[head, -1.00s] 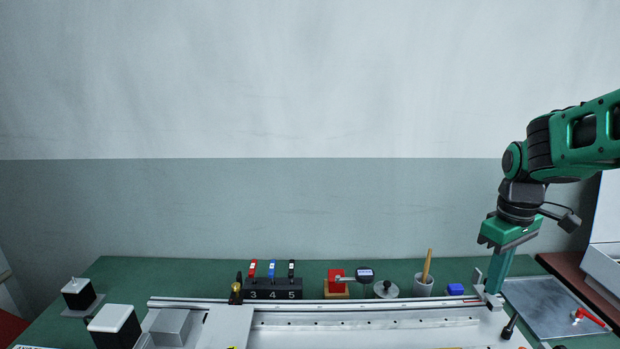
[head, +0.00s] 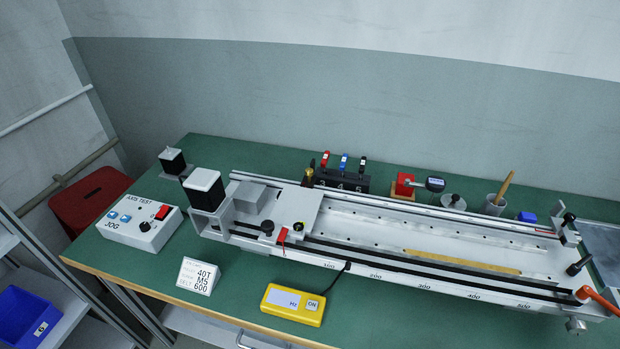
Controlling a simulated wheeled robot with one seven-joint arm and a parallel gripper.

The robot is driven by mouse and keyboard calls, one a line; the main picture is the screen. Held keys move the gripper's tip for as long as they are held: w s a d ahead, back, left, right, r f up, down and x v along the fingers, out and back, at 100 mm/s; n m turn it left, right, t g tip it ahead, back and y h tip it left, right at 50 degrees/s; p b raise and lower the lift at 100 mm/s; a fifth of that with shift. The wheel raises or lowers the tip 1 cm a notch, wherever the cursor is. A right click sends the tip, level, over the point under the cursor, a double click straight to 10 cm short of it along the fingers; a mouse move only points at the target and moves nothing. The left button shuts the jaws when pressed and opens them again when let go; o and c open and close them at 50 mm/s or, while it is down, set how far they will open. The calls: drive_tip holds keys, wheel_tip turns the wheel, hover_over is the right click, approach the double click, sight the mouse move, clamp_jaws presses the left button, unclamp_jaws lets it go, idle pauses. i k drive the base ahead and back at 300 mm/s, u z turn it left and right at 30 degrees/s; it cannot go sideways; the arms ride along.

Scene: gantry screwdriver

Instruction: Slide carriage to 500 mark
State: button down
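The carriage (head: 311,207) is a pale plate across the rails near the left end of the gantry. A black knob, a small round part with a yellow ring and a red tag (head: 282,236) sit at its front side. The scale (head: 424,287) runs along the front edge of the gantry, with marks rising from 100 near the carriage. The 500 mark (head: 523,305) is near the right end, far from the carriage. My gripper is out of view.
An orange-red lever (head: 598,299) and a black-knobbed clamp (head: 579,264) stand at the gantry's right end. A yellow strip (head: 462,262) lies between the rails. A yellow meter (head: 293,304) and a sign card (head: 198,276) stand in front; a jog box (head: 140,222) is at left.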

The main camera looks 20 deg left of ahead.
sight(293, 215)
drive_tip(key=k, duration=0.5)
drive_tip(key=u, duration=0.25)
drive_tip(key=i, duration=0.3)
drive_tip(key=u, duration=0.95)
